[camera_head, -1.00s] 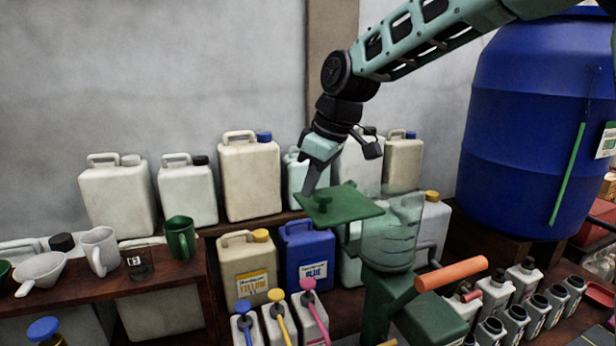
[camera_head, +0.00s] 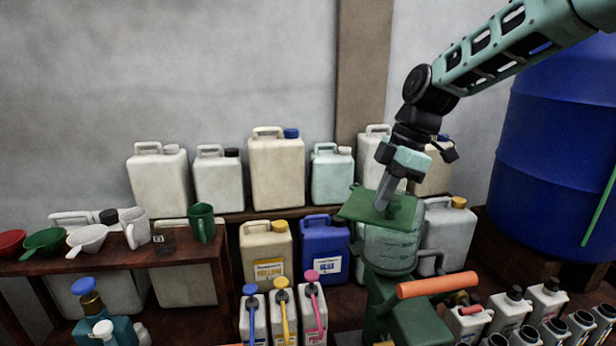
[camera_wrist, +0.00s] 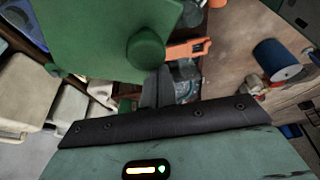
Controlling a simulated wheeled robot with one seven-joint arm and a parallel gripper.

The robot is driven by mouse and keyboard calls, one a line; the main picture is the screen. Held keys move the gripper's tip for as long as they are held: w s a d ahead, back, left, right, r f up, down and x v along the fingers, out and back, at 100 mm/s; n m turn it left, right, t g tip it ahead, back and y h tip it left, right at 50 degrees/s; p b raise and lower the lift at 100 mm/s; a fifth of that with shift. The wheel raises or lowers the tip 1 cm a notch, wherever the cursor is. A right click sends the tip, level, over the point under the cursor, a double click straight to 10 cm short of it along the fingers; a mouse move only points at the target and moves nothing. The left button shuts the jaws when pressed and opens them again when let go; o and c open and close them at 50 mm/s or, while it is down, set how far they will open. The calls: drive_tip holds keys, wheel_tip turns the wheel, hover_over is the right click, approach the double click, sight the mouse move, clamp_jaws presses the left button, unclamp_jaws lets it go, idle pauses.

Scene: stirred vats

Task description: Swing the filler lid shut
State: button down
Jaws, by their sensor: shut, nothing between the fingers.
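The filler lid (camera_head: 362,207) is a flat green plate at the top of the clear filler hopper (camera_head: 388,247). It lies over most of the hopper mouth, with its left part jutting past the hopper's left side. In the wrist view the lid (camera_wrist: 85,35) shows a round green knob (camera_wrist: 147,50). My gripper (camera_head: 382,205) is shut and empty, pointing down at the lid. In the wrist view its fingertips (camera_wrist: 157,75) are right beside the knob; I cannot tell whether they touch it. My fingers hide the knob in the head view.
The filler's orange handle (camera_head: 437,284) sticks out in front of the hopper. Yellow (camera_head: 265,262) and blue (camera_head: 323,255) jugs stand to the left, pale canisters (camera_head: 277,172) behind. A blue drum (camera_head: 550,150) stands right. Small bottles crowd the front.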

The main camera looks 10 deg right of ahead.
drive_tip(key=p, duration=0.1)
hover_over(409, 214)
drive_tip(key=shift+w+d, duration=0.3)
drive_tip(key=shift+d, duration=0.35)
drive_tip(key=shift+w+d, duration=0.25)
drive_tip(key=shift+d, duration=0.35)
drive_tip(key=shift+w+d, duration=0.1)
drive_tip(key=shift+d, duration=0.15)
drive_tip(key=shift+a, duration=0.1)
